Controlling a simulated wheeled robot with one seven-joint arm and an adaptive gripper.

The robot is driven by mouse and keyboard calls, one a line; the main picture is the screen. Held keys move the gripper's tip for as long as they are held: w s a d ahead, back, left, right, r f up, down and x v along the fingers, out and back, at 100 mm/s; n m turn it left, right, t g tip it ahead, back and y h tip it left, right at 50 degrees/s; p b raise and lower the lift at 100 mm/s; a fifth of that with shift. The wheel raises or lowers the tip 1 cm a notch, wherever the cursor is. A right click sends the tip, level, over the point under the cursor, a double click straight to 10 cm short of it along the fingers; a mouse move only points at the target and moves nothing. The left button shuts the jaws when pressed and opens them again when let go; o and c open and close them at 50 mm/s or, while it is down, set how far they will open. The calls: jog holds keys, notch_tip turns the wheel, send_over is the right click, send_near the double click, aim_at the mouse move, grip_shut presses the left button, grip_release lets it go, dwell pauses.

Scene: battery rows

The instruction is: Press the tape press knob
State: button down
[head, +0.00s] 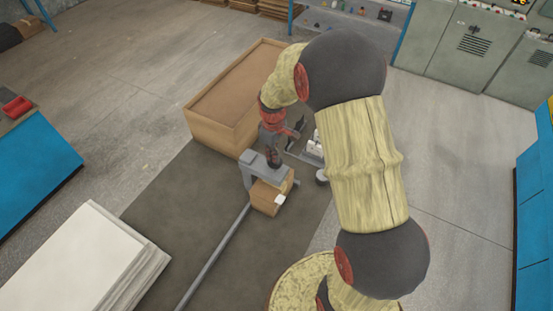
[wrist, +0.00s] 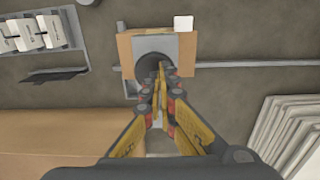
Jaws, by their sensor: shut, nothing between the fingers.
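The tape press is a grey bracket (head: 250,168) standing over a tan box (head: 266,198) with a white patch on its front edge. In the wrist view the box (wrist: 125,48) lies beneath a dark round knob (wrist: 146,68). My gripper (wrist: 161,68) is shut and empty, its fingertips pointing down over the knob and partly covering it. In the head view my gripper (head: 273,158) is right above the bracket, and the knob is hard to tell apart from it. I cannot tell whether the fingertips touch the knob.
A large wooden crate (head: 212,132) stands just behind the press. A grey tray (wrist: 78,28) with several white blocks is beside it. A grey bar (head: 215,258) runs along the dark mat. A stack of white panels (head: 85,262) lies at the lower left.

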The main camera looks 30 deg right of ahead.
notch_tip(320, 180, up, 10)
jog(key=shift+b, duration=0.35)
dwell(0.7)
